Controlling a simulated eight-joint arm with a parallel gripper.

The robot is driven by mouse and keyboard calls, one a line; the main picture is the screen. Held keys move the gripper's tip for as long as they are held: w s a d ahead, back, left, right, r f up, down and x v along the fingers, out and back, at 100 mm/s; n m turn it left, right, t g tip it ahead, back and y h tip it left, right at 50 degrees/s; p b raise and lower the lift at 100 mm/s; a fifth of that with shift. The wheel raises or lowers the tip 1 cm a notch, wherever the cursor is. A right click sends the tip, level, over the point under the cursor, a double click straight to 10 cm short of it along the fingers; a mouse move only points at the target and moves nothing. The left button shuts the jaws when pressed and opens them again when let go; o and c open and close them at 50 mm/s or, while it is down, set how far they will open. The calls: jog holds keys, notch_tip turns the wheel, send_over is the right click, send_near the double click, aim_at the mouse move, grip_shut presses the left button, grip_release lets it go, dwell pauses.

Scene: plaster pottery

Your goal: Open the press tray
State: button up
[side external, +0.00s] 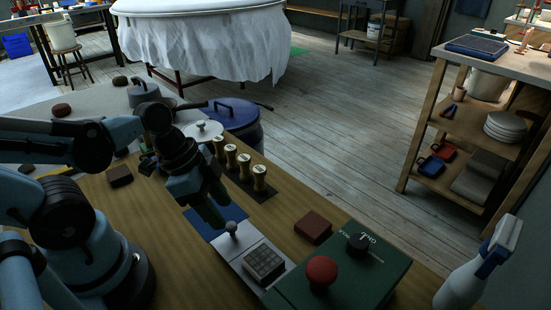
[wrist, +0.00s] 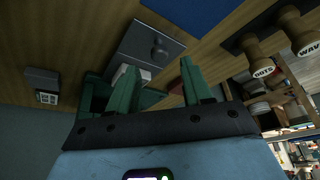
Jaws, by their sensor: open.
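The press is a dark green box (side external: 345,275) with a red knob (side external: 321,271) and a black dial. At its left lies a flat light-grey tray (side external: 247,244) with a grey ball-topped knob (side external: 232,229) at its far end and a dark gridded block (side external: 264,262) on it. The grey plate with its knob (wrist: 159,49) also shows in the wrist view. My gripper (side external: 210,214) has dark green fingers, is open and hangs just above and left of the knob. In the wrist view my gripper (wrist: 160,70) is empty, fingertips apart and close to the knob. Contact is not clear.
A blue mat (side external: 216,219) lies by the tray's far end. Several wooden stamps (side external: 244,166) stand upright behind it, close to my gripper. A red-brown block (side external: 313,227) sits beside the press. A spray bottle (side external: 480,270) stands at right.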

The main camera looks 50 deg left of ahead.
jog(key=shift+v, duration=1.8)
jog(key=w+a+r+n+t+y, duration=0.2)
jog(key=w+r+n+t+y, duration=0.1)
jog(key=w+n, duration=0.5)
jog(key=shift+a+r+n+t, duration=0.25)
jog(key=shift+a+n+t, duration=0.1)
jog(key=shift+n+t, duration=0.15)
